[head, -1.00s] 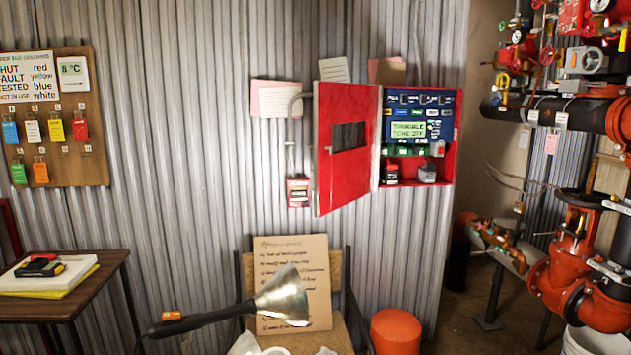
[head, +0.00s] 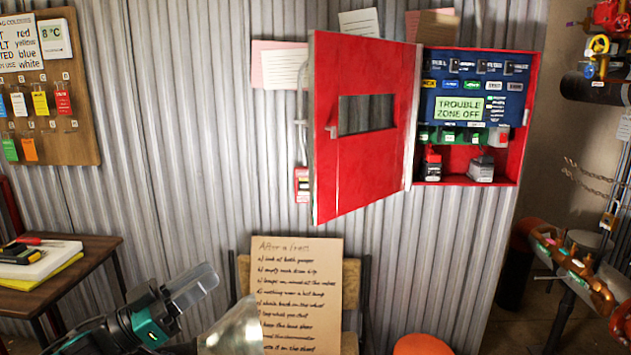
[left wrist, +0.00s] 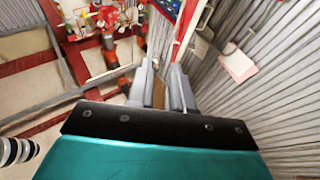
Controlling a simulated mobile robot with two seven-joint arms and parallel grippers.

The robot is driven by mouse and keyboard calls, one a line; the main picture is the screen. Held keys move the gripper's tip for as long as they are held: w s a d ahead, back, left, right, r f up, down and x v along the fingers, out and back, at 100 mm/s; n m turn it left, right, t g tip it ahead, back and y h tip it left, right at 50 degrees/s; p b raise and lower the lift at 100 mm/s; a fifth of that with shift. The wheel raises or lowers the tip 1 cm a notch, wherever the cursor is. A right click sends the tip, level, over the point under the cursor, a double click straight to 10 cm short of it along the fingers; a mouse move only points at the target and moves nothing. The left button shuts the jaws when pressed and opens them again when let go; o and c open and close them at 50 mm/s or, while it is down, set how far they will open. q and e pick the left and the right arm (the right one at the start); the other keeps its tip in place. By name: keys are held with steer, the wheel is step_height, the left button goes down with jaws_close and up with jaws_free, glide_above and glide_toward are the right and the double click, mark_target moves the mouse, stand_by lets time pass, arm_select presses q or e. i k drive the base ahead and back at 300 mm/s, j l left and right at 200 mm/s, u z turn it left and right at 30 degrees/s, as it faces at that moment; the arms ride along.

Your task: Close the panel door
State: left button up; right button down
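The red panel door (head: 375,180) stands wide open in the head view, hinged at the right on the red panel box (head: 527,150). The door has a dark window slot. Inside the box are a blue control face (head: 440,92), a lit display reading "TROUBLE ZONE OFF" (head: 460,108) and two batteries at the bottom. My left gripper (head: 200,284) is below and left of the door, apart from it. In the left wrist view its fingers (left wrist: 161,68) are spread with a gap between them, and the door's red edge (left wrist: 185,32) shows beyond. My right gripper is out of view.
A chair holds a handwritten cardboard sign (head: 295,290) below the door. A metal lamp shade (head: 235,328) stands before it. The wall (head: 215,180) left of the door carries papers.

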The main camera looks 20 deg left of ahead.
mark_target(348, 172)
steer(key=i, duration=0.85)
